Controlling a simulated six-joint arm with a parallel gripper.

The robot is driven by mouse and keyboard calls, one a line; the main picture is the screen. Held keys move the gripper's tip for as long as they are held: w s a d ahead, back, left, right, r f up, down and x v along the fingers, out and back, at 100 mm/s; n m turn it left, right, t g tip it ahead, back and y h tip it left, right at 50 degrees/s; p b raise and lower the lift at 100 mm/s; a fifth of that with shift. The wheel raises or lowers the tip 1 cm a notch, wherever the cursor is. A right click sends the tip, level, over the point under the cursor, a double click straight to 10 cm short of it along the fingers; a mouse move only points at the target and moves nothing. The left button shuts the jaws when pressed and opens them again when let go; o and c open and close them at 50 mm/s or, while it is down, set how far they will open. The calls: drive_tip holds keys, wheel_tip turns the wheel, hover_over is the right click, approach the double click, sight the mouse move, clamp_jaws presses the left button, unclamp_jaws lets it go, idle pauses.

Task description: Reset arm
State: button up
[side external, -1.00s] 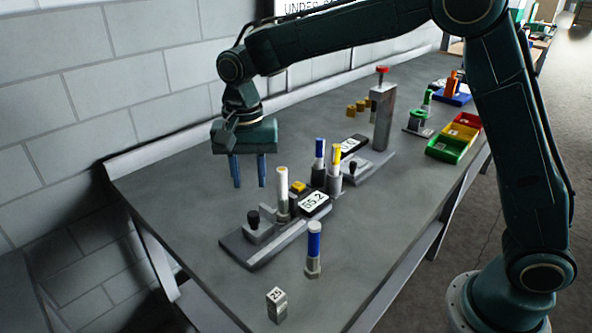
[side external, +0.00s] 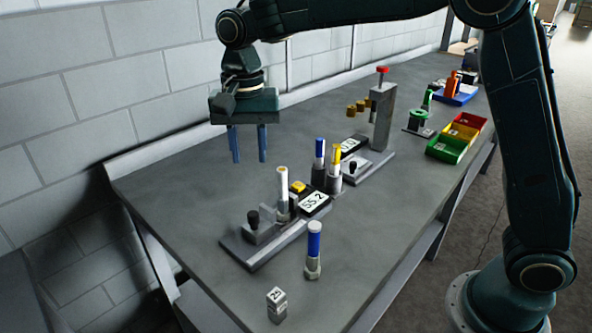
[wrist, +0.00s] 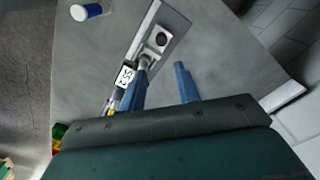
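My gripper (side external: 248,145) hangs in the air above the far left part of the grey table, fingers pointing down. Its two blue fingers are spread apart with nothing between them. The nearest fixture is a grey base with a black knob and a display reading 55.2 (side external: 314,203). A white cylinder (side external: 283,183) stands upright on that fixture, apart from my gripper.
Blue and yellow-topped cylinders stand mid-table. A tall post with a red top (side external: 382,115) and coloured bins (side external: 447,147) are farther right. The wall runs behind.

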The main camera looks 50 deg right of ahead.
drive_tip(key=s+d+r+n+t, duration=0.35)
drive_tip(key=s+d+r, duration=0.25)
drive_tip(key=s+d, duration=0.5)
drive_tip(key=s+d+f+n+t, duration=0.1)
drive_tip(key=s+f+n, duration=0.1)
drive_tip(key=s, duration=0.6)
drive_tip(key=s+d+f+n+t, duration=0.1)
drive_tip(key=s+d+f+n, duration=0.1)
drive_tip(key=s, duration=0.7)
drive_tip(key=shift+d+n, duration=0.2)
drive_tip(key=shift+n, duration=0.45)
drive_tip(key=shift+w, duration=0.1)
